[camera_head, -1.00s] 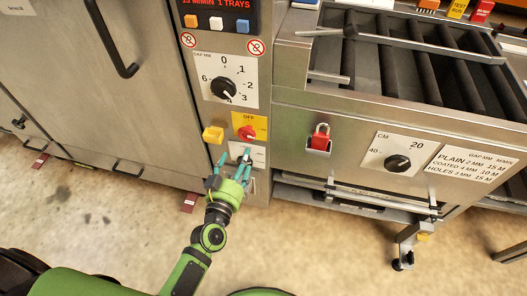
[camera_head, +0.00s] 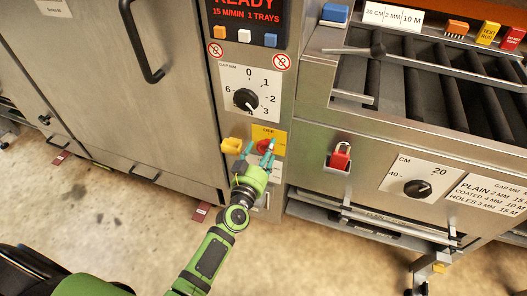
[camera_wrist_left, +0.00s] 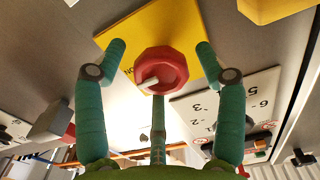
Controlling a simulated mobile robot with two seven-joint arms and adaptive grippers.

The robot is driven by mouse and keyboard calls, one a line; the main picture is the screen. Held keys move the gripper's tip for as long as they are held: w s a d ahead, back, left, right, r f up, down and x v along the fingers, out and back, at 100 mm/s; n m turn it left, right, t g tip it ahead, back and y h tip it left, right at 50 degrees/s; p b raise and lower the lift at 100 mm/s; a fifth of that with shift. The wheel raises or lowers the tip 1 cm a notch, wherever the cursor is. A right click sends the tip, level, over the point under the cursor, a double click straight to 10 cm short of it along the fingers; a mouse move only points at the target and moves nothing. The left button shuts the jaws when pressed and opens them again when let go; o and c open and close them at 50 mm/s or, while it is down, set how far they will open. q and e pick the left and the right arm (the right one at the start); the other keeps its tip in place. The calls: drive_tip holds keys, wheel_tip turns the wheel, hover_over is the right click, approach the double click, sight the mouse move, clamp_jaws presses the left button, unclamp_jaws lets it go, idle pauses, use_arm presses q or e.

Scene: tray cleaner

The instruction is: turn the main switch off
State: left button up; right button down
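The main switch is a red round knob (camera_head: 264,147) on a yellow plate (camera_head: 280,136) marked OFF, on the front of the machine's control column. In the left wrist view the red knob (camera_wrist_left: 162,72) shows large, with a pale mark on its face, in front of the yellow plate (camera_wrist_left: 142,28). My left gripper (camera_head: 259,150) is at the switch; in the wrist view its teal fingers (camera_wrist_left: 152,60) stand apart on either side of the knob, with visible gaps. Contact cannot be seen. My right gripper is in neither view.
Above the switch is a black gap dial (camera_head: 246,99); a yellow block (camera_head: 232,145) sticks out just left of it. A door handle (camera_head: 142,45) is at upper left.

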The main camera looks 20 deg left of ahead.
use_arm(q)
drive_tip(key=c, duration=0.8)
drive_tip(key=shift+f+n, duration=0.1)
drive_tip(key=shift+n, duration=0.3)
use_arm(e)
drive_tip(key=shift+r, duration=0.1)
use_arm(q)
drive_tip(key=shift+d+n, duration=0.1)
drive_tip(key=shift+n, duration=0.5)
drive_tip(key=n, duration=1.5)
drive_tip(key=shift+s+d+n, duration=0.1)
drive_tip(key=shift+d+n, duration=0.15)
drive_tip(key=shift+n, duration=0.05)
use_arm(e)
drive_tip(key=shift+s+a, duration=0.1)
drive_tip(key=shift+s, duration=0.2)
use_arm(q)
drive_tip(key=shift+n, duration=0.3)
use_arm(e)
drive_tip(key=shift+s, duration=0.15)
